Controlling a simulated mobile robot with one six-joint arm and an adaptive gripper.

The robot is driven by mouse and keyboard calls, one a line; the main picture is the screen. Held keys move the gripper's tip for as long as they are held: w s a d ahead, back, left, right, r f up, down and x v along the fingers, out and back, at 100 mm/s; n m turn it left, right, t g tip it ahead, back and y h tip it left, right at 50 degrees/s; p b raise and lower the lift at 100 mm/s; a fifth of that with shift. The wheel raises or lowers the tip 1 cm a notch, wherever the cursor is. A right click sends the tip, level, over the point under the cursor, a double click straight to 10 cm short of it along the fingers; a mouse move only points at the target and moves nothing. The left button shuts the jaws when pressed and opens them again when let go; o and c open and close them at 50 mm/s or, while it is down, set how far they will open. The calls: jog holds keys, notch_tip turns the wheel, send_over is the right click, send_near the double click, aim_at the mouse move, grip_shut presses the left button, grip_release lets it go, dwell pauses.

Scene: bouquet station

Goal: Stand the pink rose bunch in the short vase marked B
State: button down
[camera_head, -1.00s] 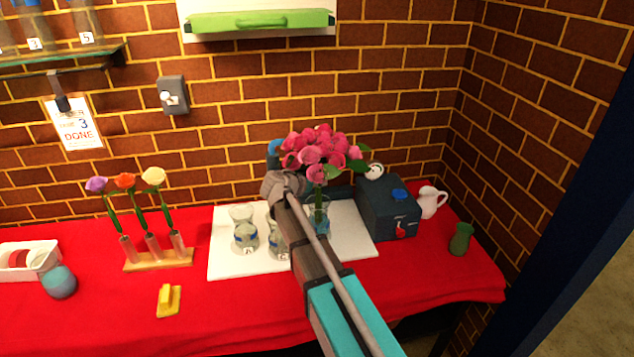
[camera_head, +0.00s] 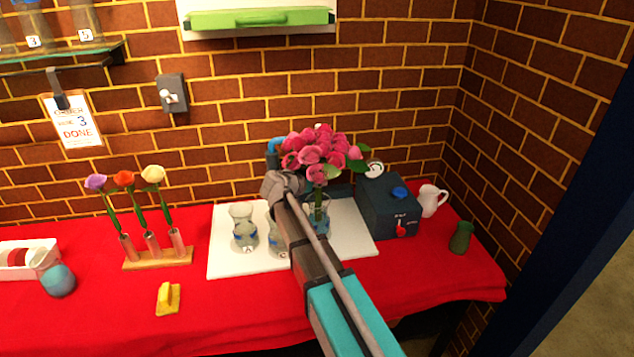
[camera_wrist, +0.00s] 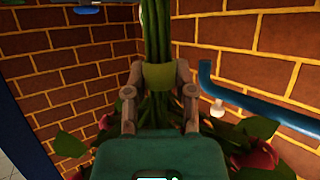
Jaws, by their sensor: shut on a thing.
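The pink rose bunch (camera_head: 318,150) is upright above the white mat, blooms up and green stems down. My gripper (camera_wrist: 160,84) is shut on the green wrap (camera_wrist: 158,77) around its stems in the wrist view. In the head view my gripper (camera_head: 287,186) is just left of the stems, below the blooms. The stems line up with a clear glass vase (camera_head: 322,222), partly hidden by my arm. Its label is hidden, and I cannot tell how deep the stems sit in it.
Glass vases marked A (camera_head: 244,232) and C (camera_head: 275,240) stand left of my arm on the white mat (camera_head: 225,262). A dark blue box (camera_head: 382,208) is close on the right. A blue pipe (camera_wrist: 255,100) runs near the blooms in the wrist view.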

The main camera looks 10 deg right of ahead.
jog(key=shift+c, duration=1.8)
grip_release()
jog(key=shift+s+d, duration=0.15)
